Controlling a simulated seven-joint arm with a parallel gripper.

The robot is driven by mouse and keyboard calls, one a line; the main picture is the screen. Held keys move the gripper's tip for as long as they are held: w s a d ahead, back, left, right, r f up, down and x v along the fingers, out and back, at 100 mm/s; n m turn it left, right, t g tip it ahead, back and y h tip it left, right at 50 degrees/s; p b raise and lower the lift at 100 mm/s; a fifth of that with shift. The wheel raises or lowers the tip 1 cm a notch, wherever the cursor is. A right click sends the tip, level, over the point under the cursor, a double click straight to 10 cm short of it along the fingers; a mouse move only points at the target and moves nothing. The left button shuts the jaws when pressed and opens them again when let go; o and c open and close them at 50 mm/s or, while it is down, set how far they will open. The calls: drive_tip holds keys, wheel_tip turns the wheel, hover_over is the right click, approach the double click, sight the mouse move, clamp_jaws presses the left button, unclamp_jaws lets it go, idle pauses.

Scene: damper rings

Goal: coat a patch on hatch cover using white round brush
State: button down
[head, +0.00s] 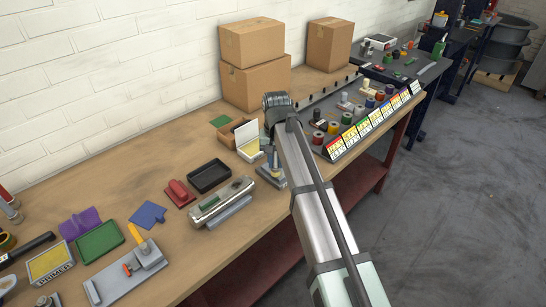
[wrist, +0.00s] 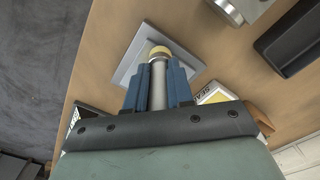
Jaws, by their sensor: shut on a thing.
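My gripper (wrist: 157,82) is shut on a pale grey round shaft (wrist: 157,88) with a cream, rounded end (wrist: 159,53); this looks like the white round brush. Its blue fingers stand on both sides of the shaft in the wrist view. The cream end lies over a flat grey square plate (wrist: 129,68), which I take for the hatch cover; I cannot tell whether they touch. In the head view, a grey plate (head: 265,178) shows beside my arm, which mostly hides the gripper and brush. No coated patch can be made out.
Cardboard boxes (head: 256,86) stand behind. A row of coloured cards (head: 372,124) runs along the right edge.

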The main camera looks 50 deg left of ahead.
drive_tip(key=shift+w+a, duration=0.1)
drive_tip(key=shift+w, duration=4.15)
drive_tip(key=shift+s+a, duration=0.1)
drive_tip(key=shift+a, duration=0.6)
drive_tip(key=shift+s+d, duration=0.2)
drive_tip(key=shift+s, duration=4.45)
drive_tip(key=shift+s+a, duration=0.15)
drive_tip(key=shift+a, duration=0.6)
drive_tip(key=shift+w, duration=5)
drive_tip(key=shift+s+a, duration=0.1)
drive_tip(key=shift+a, duration=0.3)
drive_tip(key=shift+s+a, duration=0.15)
drive_tip(key=shift+s, duration=4.65)
wheel_tip(320, 180, up, 8)
